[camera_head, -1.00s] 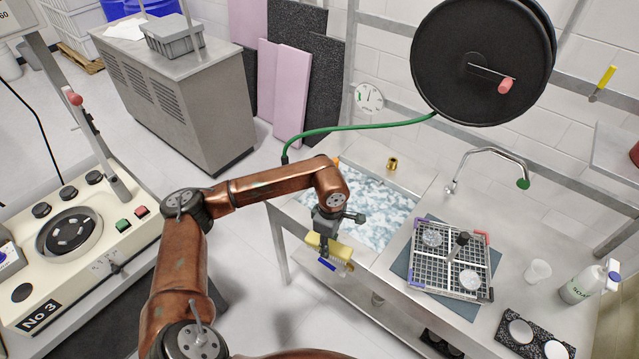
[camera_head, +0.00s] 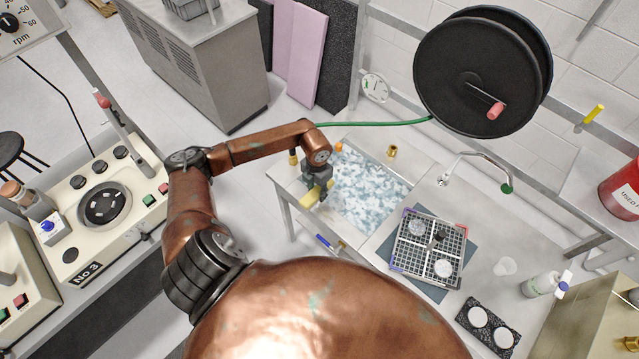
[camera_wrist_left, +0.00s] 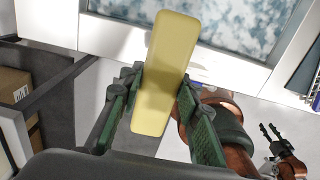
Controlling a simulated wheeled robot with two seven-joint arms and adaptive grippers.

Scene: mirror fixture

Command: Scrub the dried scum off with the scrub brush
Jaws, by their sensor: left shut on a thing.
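My left gripper (camera_head: 318,192) is shut on the yellow scrub brush (camera_head: 308,198) at the front left rim of the sink. In the left wrist view the brush's smooth yellow block (camera_wrist_left: 165,70) sits between the green fingers (camera_wrist_left: 160,110), its far end over the sink's edge. Its bristles are hidden there. The sink basin (camera_head: 365,190) holds bluish water with white foam. I cannot make out the dried scum. A small dark gripper on a copper arm, apparently my right one (camera_wrist_left: 268,131), shows at the wrist view's right edge, too small to judge.
A wire rack (camera_head: 408,262) with round clear pieces stands on a mat right of the sink. A green hose (camera_head: 370,124) runs behind the basin from a black reel (camera_head: 483,70). A blue-handled thing (camera_head: 325,243) is at the sink's front. The faucet (camera_head: 480,157) stands behind the rack.

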